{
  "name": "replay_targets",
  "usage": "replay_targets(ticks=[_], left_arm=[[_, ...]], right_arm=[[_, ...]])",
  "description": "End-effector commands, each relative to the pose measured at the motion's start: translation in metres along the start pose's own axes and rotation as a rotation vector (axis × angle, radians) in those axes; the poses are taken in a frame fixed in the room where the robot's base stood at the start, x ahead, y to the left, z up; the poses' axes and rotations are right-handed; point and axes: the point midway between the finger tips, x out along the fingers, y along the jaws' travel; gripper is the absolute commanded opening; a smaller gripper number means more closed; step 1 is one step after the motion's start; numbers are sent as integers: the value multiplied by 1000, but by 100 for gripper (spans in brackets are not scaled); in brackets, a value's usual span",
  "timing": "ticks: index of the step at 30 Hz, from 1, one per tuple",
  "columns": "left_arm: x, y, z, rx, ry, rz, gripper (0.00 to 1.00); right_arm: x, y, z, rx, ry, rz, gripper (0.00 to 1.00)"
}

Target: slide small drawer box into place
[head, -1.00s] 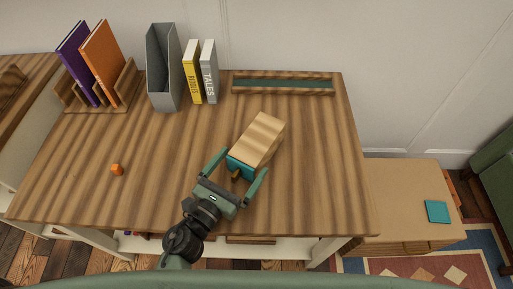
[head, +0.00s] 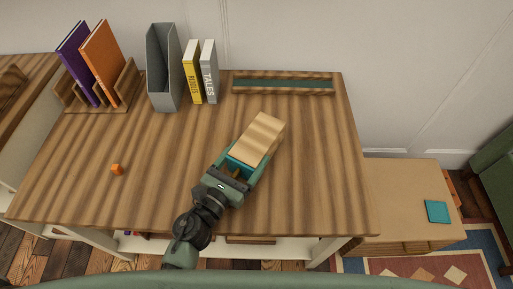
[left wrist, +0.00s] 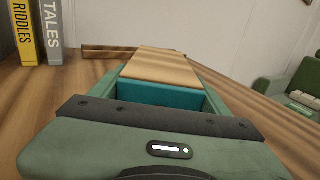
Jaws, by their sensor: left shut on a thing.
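The small drawer box (head: 261,137) has a pale wooden top and a teal front with a wooden knob. It lies on the wooden desk (head: 150,140), turned at an angle. In the left wrist view the box (left wrist: 160,66) is straight ahead, its teal front (left wrist: 160,95) facing my palm. My left gripper (head: 242,163) is shut on the box, one finger along each side at its near end. The knob is partly hidden by the gripper. My right gripper is in neither view.
A grey file holder (head: 162,70), a yellow book (head: 192,72) and a grey book (head: 209,72) stand at the back. A low wooden tray (head: 283,83) lies behind the box. A small orange object (head: 117,169) is at left. The desk's right side is clear.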

Motion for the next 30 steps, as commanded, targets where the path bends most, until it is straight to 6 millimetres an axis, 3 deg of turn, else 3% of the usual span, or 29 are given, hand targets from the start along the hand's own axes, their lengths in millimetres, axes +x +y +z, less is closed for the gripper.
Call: replay_targets(ticks=[11,30], left_arm=[[2,0,2,0,-3,-1,20],[42,18,1,2,-3,0,20]], right_arm=[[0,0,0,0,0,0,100],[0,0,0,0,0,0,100]])
